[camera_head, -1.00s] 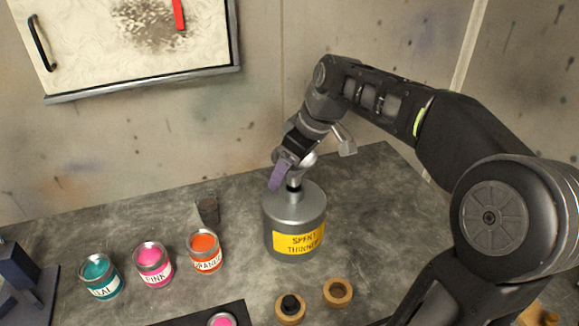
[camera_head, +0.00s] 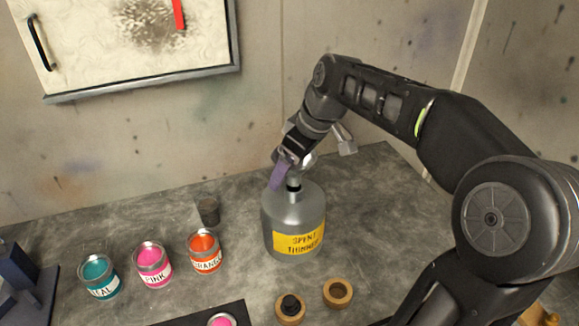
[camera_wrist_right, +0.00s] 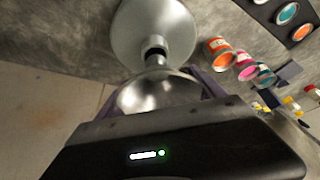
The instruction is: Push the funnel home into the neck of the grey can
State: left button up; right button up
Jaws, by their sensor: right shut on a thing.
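The grey can (camera_head: 279,222), with a yellow "SPENT THINNER" label, stands upright on the bench; it also shows in the wrist view (camera_wrist_right: 175,28). My right gripper (camera_head: 279,178) is above it, its purple fingers shut on the silver funnel (camera_wrist_right: 148,93). In the head view the funnel (camera_head: 309,159) is mostly hidden behind the gripper. The funnel's narrow end points at the can's neck and lines up with it. A dark band (camera_wrist_right: 155,58) shows where they meet. I cannot tell how deep the spout sits. My left gripper is out of view.
Teal (camera_head: 99,277), pink (camera_head: 152,265) and orange (camera_head: 205,252) paint cans stand left of the grey can. A dark cup (camera_head: 208,210) is behind them. The bench is clear to the right of the can.

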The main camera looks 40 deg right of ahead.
aim_at(290, 179)
jog(key=shift+f+b, duration=1.65)
jog(key=shift+f, duration=0.2)
dwell(0.4)
jog(key=o, duration=1.4)
jog(key=shift+c, duration=0.2)
jog(key=shift+r, duration=0.25)
jog(key=v, duration=0.7)
jog(key=shift+s+r, duration=0.1)
jog(key=shift+r, duration=0.05)
